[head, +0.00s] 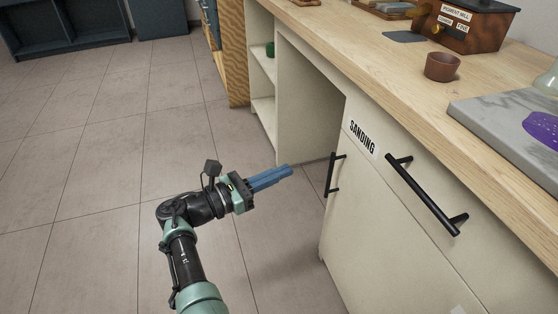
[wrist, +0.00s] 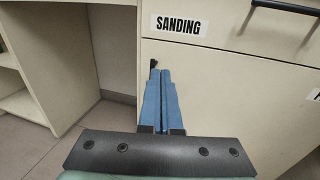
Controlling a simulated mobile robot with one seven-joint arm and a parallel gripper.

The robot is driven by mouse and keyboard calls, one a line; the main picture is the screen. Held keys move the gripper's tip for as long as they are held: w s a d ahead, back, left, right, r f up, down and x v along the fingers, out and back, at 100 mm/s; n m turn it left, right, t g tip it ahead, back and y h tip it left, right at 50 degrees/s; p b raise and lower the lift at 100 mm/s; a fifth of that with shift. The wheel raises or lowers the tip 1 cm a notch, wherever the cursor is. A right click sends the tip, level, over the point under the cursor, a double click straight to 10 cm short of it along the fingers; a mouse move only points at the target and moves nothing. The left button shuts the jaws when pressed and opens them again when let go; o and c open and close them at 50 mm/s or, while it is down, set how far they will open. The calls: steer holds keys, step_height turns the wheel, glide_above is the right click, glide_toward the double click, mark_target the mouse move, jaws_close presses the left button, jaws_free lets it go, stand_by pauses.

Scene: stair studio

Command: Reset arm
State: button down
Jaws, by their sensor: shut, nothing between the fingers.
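My gripper (head: 290,170) is shut and empty, its blue fingers pressed together, held out over the floor in front of the cabinet. In the wrist view the closed fingers (wrist: 160,76) point at the cream cabinet front below the SANDING label (wrist: 179,26). A small black tip shows just beyond the fingers there; it looks like the end of the vertical black handle (head: 332,174). In the head view that handle is to the right of the fingertips, with a small gap between.
The wooden counter (head: 420,80) runs along the right, carrying a brown cup (head: 442,67), a pigment mill (head: 470,25) and a grey slab (head: 490,112). A horizontal black handle (head: 428,194) sticks out of the cabinet. The tiled floor (head: 90,130) is clear on the left.

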steer(key=w+a+r+m+t+y, duration=0.3)
steer(key=w+a+r+m+y, duration=0.3)
steer(key=m+y, duration=0.25)
step_height(320, 180, up, 14)
steer(key=s+m+t+y, duration=0.2)
steer(key=m+t+y, duration=0.15)
steer(key=m, duration=0.25)
steer(key=s+d+r+m+t+y, duration=0.1)
steer(key=s+r+m+t, duration=0.2)
steer(key=r, duration=0.5)
steer(key=s+r+m+t+y, duration=0.1)
steer(key=s+r+m+t, duration=0.15)
steer(key=s+r, duration=0.4)
steer(key=s+d+r+m+t+y, duration=0.1)
steer(key=s+r+m+t, duration=0.15)
steer(key=s+r, duration=0.5)
steer(key=s+d+r+m+t+y, duration=0.1)
steer(key=s+d+r+t, duration=0.1)
steer(key=s+r+t, duration=0.5)
step_height(320, 180, up, 35)
steer(key=s+g+p, duration=0.2)
steer(key=g+p, duration=0.1)
steer(key=p, duration=3.2)
steer(key=shift+s+p, duration=0.15)
steer(key=shift+p, duration=0.2)
steer(key=shift+a, duration=0.1)
